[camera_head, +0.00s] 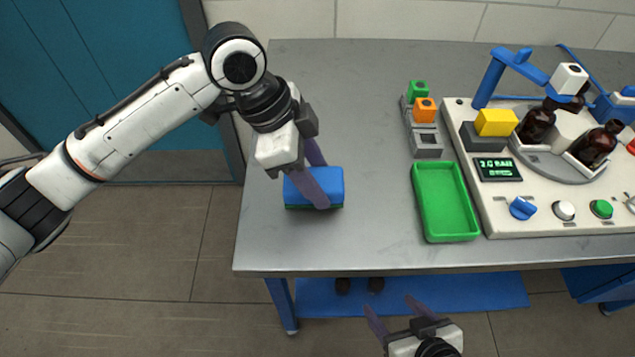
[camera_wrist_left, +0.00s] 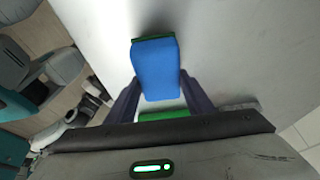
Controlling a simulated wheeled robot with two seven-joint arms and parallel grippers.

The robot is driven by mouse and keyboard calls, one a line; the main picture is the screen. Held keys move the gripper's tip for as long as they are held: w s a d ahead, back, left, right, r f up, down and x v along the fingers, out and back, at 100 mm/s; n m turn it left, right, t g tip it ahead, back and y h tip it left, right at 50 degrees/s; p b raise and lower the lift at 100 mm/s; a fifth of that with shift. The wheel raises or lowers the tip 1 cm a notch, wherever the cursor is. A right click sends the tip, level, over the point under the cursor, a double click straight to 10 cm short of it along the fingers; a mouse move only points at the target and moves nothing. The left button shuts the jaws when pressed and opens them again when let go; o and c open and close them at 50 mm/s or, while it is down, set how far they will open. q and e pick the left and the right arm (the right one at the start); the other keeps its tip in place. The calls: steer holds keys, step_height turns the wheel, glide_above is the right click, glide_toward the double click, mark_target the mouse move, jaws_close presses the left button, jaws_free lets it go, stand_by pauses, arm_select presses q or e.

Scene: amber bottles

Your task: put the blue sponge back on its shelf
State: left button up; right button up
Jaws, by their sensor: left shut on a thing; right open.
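The blue sponge (camera_head: 330,184) has a green underside and is over the left front part of the grey table. My left gripper (camera_head: 316,182) is shut on it, with one finger across its near side and the other partly hidden behind it. I cannot tell whether the sponge touches the table. In the left wrist view the sponge (camera_wrist_left: 156,68) sits between the two dark fingers (camera_wrist_left: 160,98). A blue shelf (camera_head: 450,291) lies low under the table, partly hidden by the tabletop. My right gripper (camera_head: 392,306) is open and empty in front of the table.
A green tray (camera_head: 445,202), empty, is right of the sponge. Behind it is a rack with green, orange and grey blocks (camera_head: 424,110). A white machine (camera_head: 560,215) with amber bottles (camera_head: 597,145) fills the right side.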

arm_select(q)
step_height(320, 180, down, 3)
steer(key=shift+r, duration=0.2)
steer(key=o, duration=1)
steer(key=shift+o, duration=0.2)
steer(key=p+v, duration=0.1)
steer(key=v, duration=1.1)
steer(key=shift+r, duration=0.1)
steer(key=shift+s, duration=0.1)
